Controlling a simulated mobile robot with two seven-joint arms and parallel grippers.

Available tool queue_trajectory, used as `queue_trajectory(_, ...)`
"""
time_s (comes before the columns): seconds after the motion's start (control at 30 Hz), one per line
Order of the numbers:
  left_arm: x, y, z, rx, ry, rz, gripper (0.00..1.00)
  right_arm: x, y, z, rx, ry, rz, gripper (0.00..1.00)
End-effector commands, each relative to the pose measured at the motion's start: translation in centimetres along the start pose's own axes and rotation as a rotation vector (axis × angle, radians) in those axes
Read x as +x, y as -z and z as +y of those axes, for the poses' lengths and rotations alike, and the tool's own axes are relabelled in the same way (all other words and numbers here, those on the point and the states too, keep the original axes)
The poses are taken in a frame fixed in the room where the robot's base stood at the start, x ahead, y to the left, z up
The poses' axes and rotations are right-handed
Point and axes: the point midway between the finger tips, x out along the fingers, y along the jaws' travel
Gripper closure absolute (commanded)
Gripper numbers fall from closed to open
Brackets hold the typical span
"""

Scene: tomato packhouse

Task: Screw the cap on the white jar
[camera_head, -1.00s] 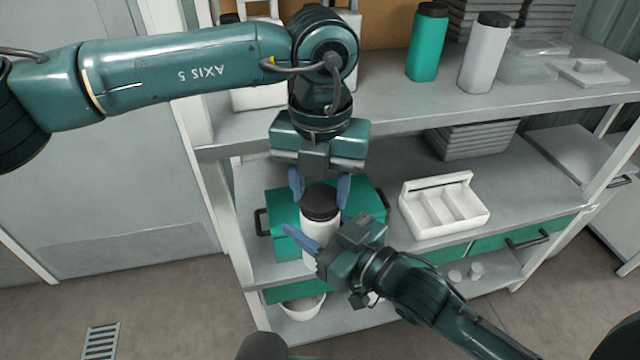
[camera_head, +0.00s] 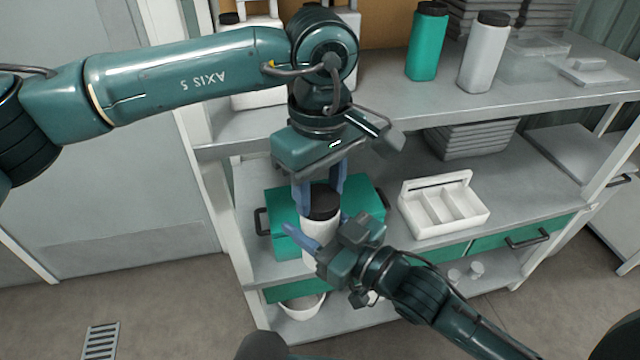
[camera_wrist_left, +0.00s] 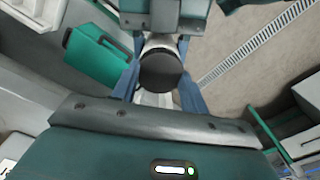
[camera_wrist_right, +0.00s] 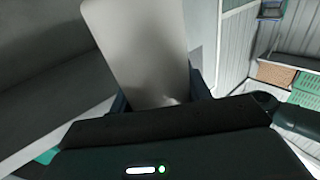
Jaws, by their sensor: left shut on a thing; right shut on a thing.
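The white jar (camera_head: 318,246) is upright in front of the shelf, held in the air by my right gripper (camera_head: 318,233), whose fingers close on its sides. The jar's pale wall fills the upper middle of the right wrist view (camera_wrist_right: 138,50). The black cap (camera_head: 320,204) is on the jar's mouth; how tightly it sits cannot be told. My left gripper (camera_head: 322,196) points down from above, its blue fingers shut on the cap's sides. The left wrist view shows the cap's round top (camera_wrist_left: 161,69) between those fingers.
A green case (camera_head: 283,205) stands on the shelf behind the jar. A white divided caddy (camera_head: 445,226) is to the right. A green bottle (camera_head: 427,45) and a grey-white bottle (camera_head: 484,55) stand on the upper shelf. A white bowl (camera_head: 302,308) is below.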

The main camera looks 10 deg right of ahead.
Motion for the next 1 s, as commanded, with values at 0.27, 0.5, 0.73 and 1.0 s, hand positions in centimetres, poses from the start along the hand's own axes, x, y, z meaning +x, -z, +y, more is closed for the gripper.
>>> queue_trajectory(0.27, 0.0, 0.0, 0.0, 0.202, 0.000, -0.001, 0.83, 0.0, 0.0, 0.0, 0.000, 0.000, 0.001, 1.00)
queue_trajectory(0.5, 0.0, 0.0, 0.0, 0.200, 0.000, 0.000, 0.37, 0.0, 0.0, 0.0, 0.000, 0.000, 0.001, 1.00)
queue_trajectory(0.73, 0.0, 0.0, 0.0, 0.199, 0.000, 0.000, 0.31, 0.0, 0.0, 0.0, 0.000, 0.000, 0.001, 1.00)
queue_trajectory(1.0, -1.8, 0.1, 0.1, 0.198, -0.002, 0.003, 0.31, 0.0, 0.0, 0.0, 0.000, 0.000, 0.001, 1.00)
